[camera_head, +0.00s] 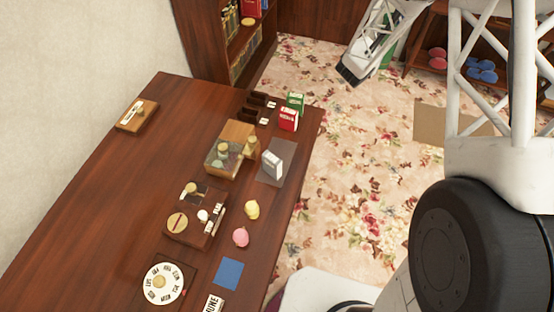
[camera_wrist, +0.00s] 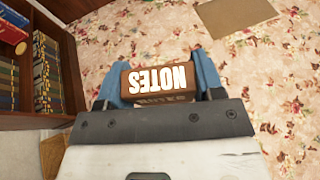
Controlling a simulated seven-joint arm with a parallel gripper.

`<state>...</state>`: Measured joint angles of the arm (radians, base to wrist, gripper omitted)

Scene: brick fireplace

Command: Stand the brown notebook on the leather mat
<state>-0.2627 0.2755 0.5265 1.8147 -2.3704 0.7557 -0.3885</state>
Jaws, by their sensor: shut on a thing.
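The brown notebook (camera_wrist: 135,90), with white lettering "NOTES" on its face, is between the two blue fingers of my gripper (camera_wrist: 159,74) in the wrist view. The fingers are shut on its two ends, and it is held clear over the floor, away from the table. In the head view I cannot make out the notebook. A grey-brown mat (camera_head: 268,174), which looks like the leather mat, lies near the right edge of the table. A white box-like item (camera_head: 273,163) stands on it.
The table (camera_head: 100,200) also holds a red box (camera_head: 289,120), a green box (camera_head: 295,102), a wooden box with a clear cover (camera_head: 222,160), a yellow (camera_head: 252,210) and a pink item (camera_head: 241,237), and a blue square (camera_head: 229,273). A bookcase (camera_head: 236,45) stands behind. The table's left part is mostly clear.

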